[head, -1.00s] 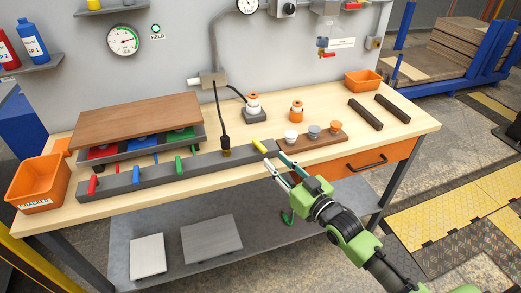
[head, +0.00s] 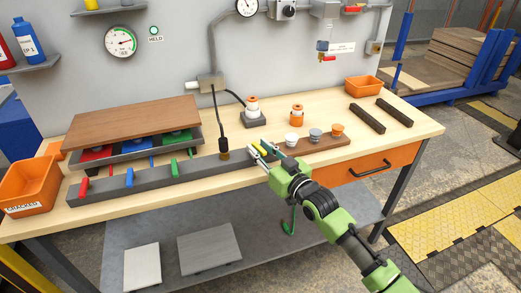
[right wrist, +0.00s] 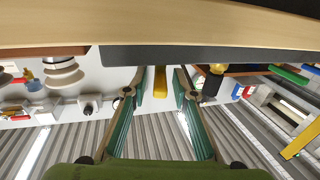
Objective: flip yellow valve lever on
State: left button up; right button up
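The yellow valve lever (head: 259,148) is at the right end of the long dark grey bar (head: 205,170) on the workbench. It also shows in the right wrist view (right wrist: 160,82), between my finger pads with a gap on each side. My right gripper (head: 265,151) is open around the lever, and its fingers partly cover it in the head view. The fingers also show in the right wrist view (right wrist: 160,76). Red (head: 83,187), blue (head: 129,177) and green (head: 174,168) levers are further left along the bar. My left gripper is not in view.
A brown block with several small knobs (head: 322,143) lies close to the right of my gripper. A black cable plug (head: 223,144) stands at the bar just left of the yellow lever. A wooden board (head: 135,120) lies on a tray behind the bar. Orange bins (head: 30,187) flank the bench.

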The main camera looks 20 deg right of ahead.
grip_shut()
jog(key=shift+r, duration=0.1)
jog(key=shift+a+r+m+h+p, duration=0.25)
jog(key=shift+m+h+p, duration=0.3)
jog(key=shift+p, duration=0.55)
jog(key=shift+m+t+h+p, duration=0.4)
jog(key=shift+m+h+p, duration=0.35)
jog(key=shift+h, duration=0.6)
jog(key=shift+a+h+p, duration=0.1)
jog(key=shift+h+p, duration=0.2)
jog(key=shift+f, duration=0.1)
